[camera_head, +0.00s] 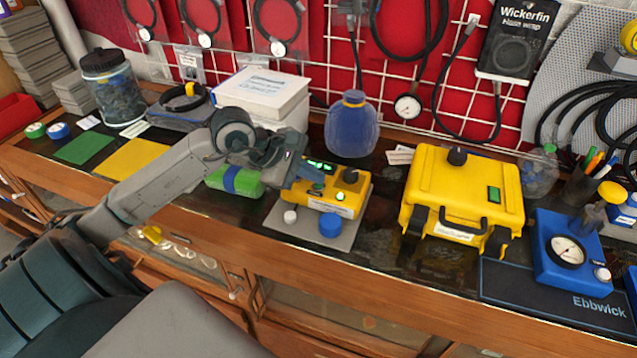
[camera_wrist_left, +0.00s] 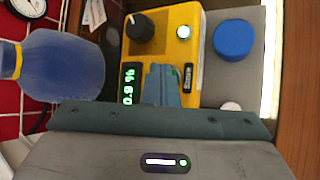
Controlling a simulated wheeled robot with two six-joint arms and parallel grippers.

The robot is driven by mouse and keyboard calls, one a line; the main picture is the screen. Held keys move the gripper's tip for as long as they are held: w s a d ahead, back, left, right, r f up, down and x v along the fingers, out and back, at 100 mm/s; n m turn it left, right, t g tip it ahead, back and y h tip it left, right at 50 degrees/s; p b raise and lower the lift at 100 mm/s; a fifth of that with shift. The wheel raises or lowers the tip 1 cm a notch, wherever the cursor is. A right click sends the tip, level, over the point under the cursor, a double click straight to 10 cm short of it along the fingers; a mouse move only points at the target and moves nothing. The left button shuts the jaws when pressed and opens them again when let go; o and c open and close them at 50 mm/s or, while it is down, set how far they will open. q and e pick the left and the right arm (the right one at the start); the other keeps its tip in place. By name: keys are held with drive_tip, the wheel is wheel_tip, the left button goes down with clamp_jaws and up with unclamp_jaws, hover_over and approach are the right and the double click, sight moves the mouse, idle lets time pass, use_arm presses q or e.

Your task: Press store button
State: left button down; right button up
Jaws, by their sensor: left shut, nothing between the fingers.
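A yellow device (camera_head: 345,196) with a green lit display, a black knob and small buttons sits on a grey mat (camera_head: 288,228) on the bench. In the left wrist view the yellow device (camera_wrist_left: 170,50) shows its display (camera_wrist_left: 131,84), the black knob (camera_wrist_left: 139,28), a lit round white button (camera_wrist_left: 184,32) and a dark labelled button (camera_wrist_left: 188,76). My left gripper (camera_head: 296,188) is shut and empty over the device. In the left wrist view its fingertips (camera_wrist_left: 162,72) are between the display and the dark button. I cannot tell whether they touch. My right gripper is not in view.
A blue cap (camera_head: 330,225) and a white cap (camera_head: 290,216) are on the mat. A yellow case (camera_head: 460,195) stands to the right, a blue bottle (camera_head: 352,125) behind, and a green block (camera_head: 233,180) to the left. A blue gauge device (camera_head: 570,258) is farther right.

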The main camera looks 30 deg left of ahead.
use_arm(q)
drive_tip(key=shift+f, duration=0.15)
idle(0.4)
drive_tip(key=shift+r, duration=0.9)
drive_tip(key=shift+r, duration=0.1)
wheel_tip(320, 180, up, 5)
drive_tip(key=shift+f+p, duration=0.1)
drive_tip(key=shift+p, duration=0.85)
